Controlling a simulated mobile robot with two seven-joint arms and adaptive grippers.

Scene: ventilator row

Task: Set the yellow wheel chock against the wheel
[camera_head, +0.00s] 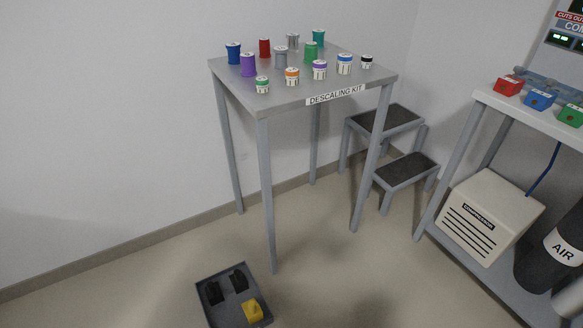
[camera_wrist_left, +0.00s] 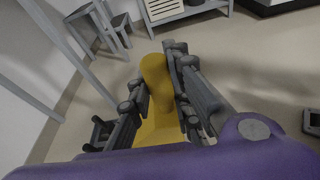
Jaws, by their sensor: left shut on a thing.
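In the left wrist view my left gripper (camera_wrist_left: 157,75) is shut on a yellow piece (camera_wrist_left: 160,128) with a rounded upper end, which looks like the yellow wheel chock. Its fingers lie on both sides of it, and its lower part is hidden. In the head view a yellow block (camera_head: 253,311) sits in a dark grey tray (camera_head: 203,272) on the floor, beside black pieces (camera_head: 238,281). No wheel shows in either view. Neither gripper shows in the head view.
A grey table (camera_head: 290,97) marked DESCALING KIT holds several colored containers. A step stool (camera_head: 405,168) stands behind it. At right, a bench (camera_head: 478,125) has a compressor box (camera_head: 490,222) and a dark air cylinder (camera_head: 545,262) below. Floor between tray and bench is clear.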

